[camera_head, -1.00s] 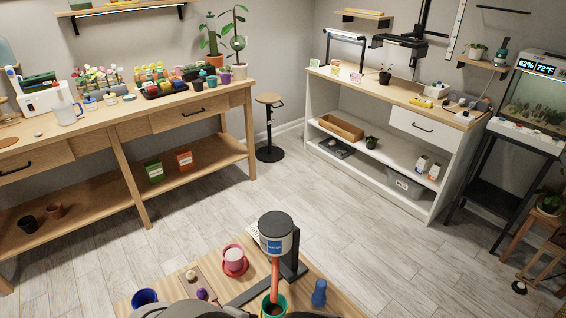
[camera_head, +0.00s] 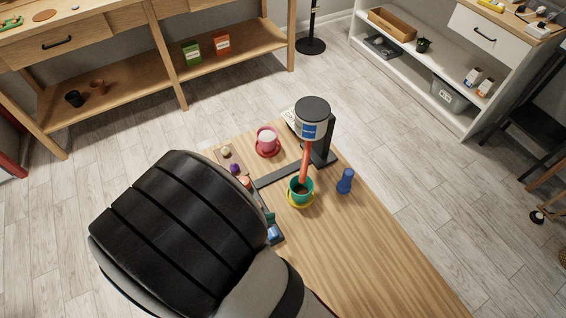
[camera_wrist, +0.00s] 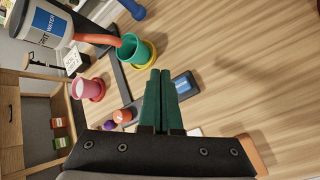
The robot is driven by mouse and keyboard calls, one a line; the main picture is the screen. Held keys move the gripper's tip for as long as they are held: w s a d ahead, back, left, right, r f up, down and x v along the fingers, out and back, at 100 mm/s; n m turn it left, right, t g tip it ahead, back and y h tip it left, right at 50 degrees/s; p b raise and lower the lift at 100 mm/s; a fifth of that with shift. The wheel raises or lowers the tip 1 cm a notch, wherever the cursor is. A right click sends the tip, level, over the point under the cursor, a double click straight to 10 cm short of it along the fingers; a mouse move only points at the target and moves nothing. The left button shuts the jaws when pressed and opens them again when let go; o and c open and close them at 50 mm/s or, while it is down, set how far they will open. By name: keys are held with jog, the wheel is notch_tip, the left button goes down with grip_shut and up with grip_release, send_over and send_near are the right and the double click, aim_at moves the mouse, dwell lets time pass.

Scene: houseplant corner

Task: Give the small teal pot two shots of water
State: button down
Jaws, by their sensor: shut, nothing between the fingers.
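The small teal pot (camera_head: 301,191), with dark soil inside, stands on a yellow saucer (camera_head: 312,202) on the wooden table. The water dispenser (camera_head: 311,119) is a white can with a dark lid and blue label on a black stand. Its red-orange spout (camera_head: 304,164) slopes down to just over the pot. In the wrist view my gripper (camera_wrist: 160,74) has its green fingers shut and empty, with the pot (camera_wrist: 128,48) beyond their tips. No water stream is visible. My arm hides much of the table's left in the head view.
A pink pot (camera_head: 266,139) on a red saucer stands left of the dispenser. A blue bottle-shaped object (camera_head: 345,181) stands right of the teal pot. A narrow tray of small coloured items lies left of the pot. The table's right front (camera_head: 370,270) is clear.

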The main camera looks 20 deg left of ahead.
jog(key=shift+f, duration=2.4)
jog(key=shift+f, duration=0.1)
jog(key=shift+f, duration=0.3)
jog(key=shift+f, duration=0.5)
dwell(0.6)
jog(key=shift+r, duration=0.95)
jog(key=shift+r, duration=2.5)
dwell(0.5)
